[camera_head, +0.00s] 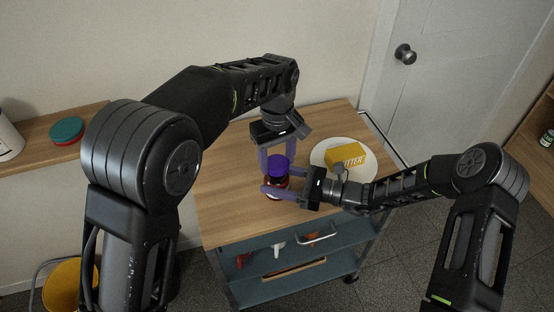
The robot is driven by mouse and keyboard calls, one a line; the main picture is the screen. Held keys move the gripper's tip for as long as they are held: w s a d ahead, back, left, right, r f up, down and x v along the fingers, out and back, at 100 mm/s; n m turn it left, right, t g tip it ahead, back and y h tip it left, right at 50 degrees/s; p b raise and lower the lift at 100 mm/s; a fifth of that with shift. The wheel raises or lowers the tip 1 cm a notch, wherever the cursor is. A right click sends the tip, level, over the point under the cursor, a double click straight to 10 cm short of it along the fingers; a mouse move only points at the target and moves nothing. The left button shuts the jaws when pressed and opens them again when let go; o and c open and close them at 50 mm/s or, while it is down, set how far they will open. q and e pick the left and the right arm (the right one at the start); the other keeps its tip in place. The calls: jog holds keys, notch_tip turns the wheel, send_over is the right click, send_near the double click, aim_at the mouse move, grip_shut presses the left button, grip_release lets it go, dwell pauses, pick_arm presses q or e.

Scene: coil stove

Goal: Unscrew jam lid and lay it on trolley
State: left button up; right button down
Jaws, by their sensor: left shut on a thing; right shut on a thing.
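The jam jar (276,187) stands upright on the wooden top of the trolley (229,205), dark red and partly hidden by fingers. My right gripper (280,181) reaches in from the right and is shut around the jar body below the lid.
A white plate (320,155) with a yellow butter pack (346,158) lies right of the jar, close to my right gripper. The trolley top is clear at left and front. A lower shelf holds tools. A yellow bucket (64,284) stands on the floor at left.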

aim_at(277, 163)
pick_arm(q)
jog(key=shift+r, duration=1.85)
pick_arm(e)
jog(key=shift+c, duration=1.8)
grip_release()
pick_arm(q)
jog(key=shift+f, duration=0.1)
notch_tip(277, 163, down, 4)
jog(key=b, duration=0.3)
jog(key=shift+r+b, duration=0.25)
jog(key=shift+b, duration=0.05)
pick_arm(e)
jog(key=v, duration=1.1)
jog(key=shift+d, duration=0.25)
jog(key=shift+s+d, duration=0.15)
jog(key=shift+d, duration=0.1)
